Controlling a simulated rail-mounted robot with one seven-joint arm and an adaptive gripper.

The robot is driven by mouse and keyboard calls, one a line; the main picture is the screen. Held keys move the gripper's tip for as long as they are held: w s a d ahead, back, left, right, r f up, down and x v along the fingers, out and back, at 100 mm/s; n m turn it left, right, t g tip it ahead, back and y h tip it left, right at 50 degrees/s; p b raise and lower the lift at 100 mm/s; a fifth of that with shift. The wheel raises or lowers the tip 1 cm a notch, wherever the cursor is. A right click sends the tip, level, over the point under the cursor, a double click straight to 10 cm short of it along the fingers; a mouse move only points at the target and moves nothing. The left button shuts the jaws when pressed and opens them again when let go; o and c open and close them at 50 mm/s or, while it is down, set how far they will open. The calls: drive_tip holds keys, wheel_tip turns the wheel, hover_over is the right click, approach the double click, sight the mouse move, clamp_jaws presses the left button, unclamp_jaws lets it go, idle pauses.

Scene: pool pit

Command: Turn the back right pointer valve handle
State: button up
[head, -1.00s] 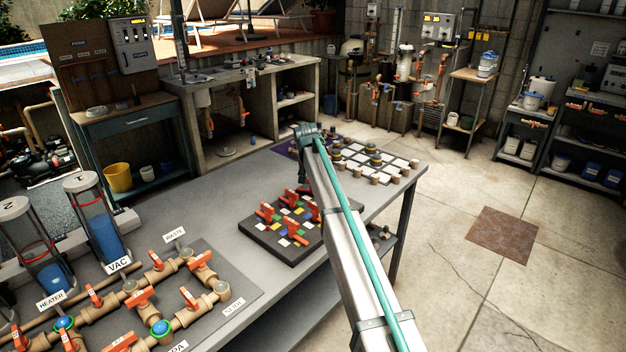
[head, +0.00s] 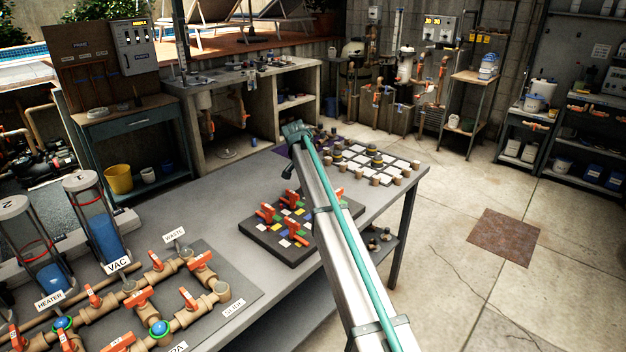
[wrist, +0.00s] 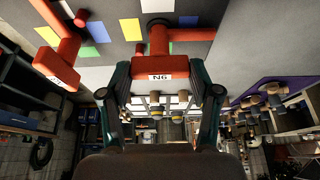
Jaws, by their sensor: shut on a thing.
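A dark board (head: 258,236) with coloured squares and several red pointer valve handles (head: 268,212) lies on the grey bench. My arm crosses in front of the board's back right part and hides much of it. A bit of red handle (head: 339,192) shows just right of the arm. In the wrist view, my gripper (wrist: 160,86) has its two dark fingers on either side of a red handle (wrist: 160,67) with a white tag that seems to read N6, and is shut on it. Another red handle (wrist: 66,48) stands to the left, apart from the fingers.
A pipe board (head: 235,270) with orange valves is at the front left of the bench. White blocks and round pegs (head: 380,165) stand at the bench's far end. Grey bench top (head: 215,205) left of the valve board is clear.

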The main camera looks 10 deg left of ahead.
drive_tip(key=o, duration=1.1)
drive_tip(key=shift+o, duration=0.2)
drive_tip(key=v, duration=1.2)
drive_tip(key=shift+w, duration=0.1)
